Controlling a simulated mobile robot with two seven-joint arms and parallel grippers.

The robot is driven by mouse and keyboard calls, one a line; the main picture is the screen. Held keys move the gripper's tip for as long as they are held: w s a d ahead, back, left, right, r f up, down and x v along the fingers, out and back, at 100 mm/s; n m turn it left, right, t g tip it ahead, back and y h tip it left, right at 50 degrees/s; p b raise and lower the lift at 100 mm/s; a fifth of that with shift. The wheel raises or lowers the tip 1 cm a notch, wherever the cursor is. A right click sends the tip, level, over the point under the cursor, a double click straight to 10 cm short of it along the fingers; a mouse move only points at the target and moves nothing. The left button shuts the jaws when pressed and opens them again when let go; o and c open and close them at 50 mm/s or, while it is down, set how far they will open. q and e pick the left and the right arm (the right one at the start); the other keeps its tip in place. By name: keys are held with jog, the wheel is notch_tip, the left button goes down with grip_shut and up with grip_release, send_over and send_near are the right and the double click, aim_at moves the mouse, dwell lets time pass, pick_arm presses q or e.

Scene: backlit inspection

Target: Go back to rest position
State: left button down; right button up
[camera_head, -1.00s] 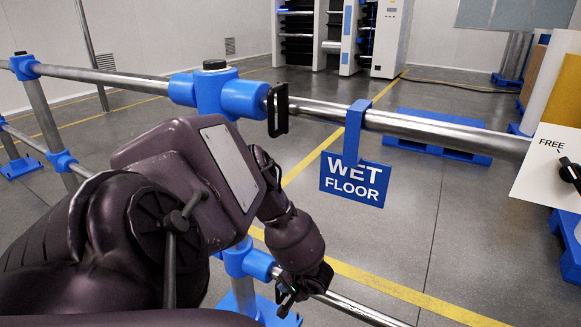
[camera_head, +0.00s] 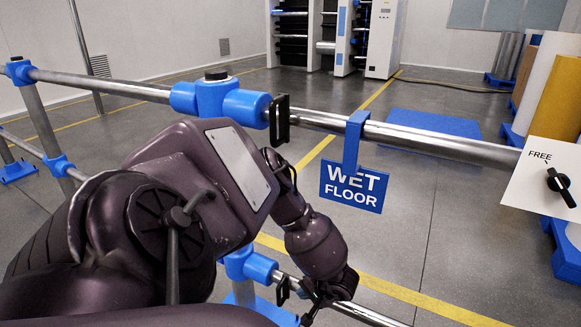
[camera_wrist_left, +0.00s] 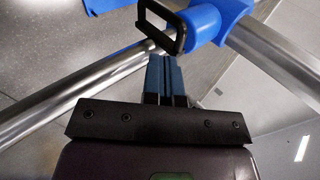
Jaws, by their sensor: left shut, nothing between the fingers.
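My left gripper (camera_head: 306,318) is low in the head view, in front of the lower rail and right of the blue post joint. In the left wrist view its two blue-grey fingers (camera_wrist_left: 165,78) are together with nothing between them. Their tips point toward a black bracket (camera_wrist_left: 163,22) beside a blue joint; whether they touch it I cannot tell. My right gripper is not in view.
A metal rail (camera_head: 440,138) with blue joints (camera_head: 214,98) crosses ahead, carrying a black bracket (camera_head: 279,120) and a WET FLOOR sign (camera_head: 353,185). A FREE panel (camera_head: 530,185) with a black knob (camera_head: 560,186) is at right. Open floor lies beyond.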

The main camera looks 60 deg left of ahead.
pick_arm(q)
jog(key=p+v, duration=0.1)
jog(key=v, duration=0.4)
jog(key=shift+w+d+r, duration=0.1)
jog(key=shift+d+r, duration=0.1)
jog(key=shift+d, duration=0.05)
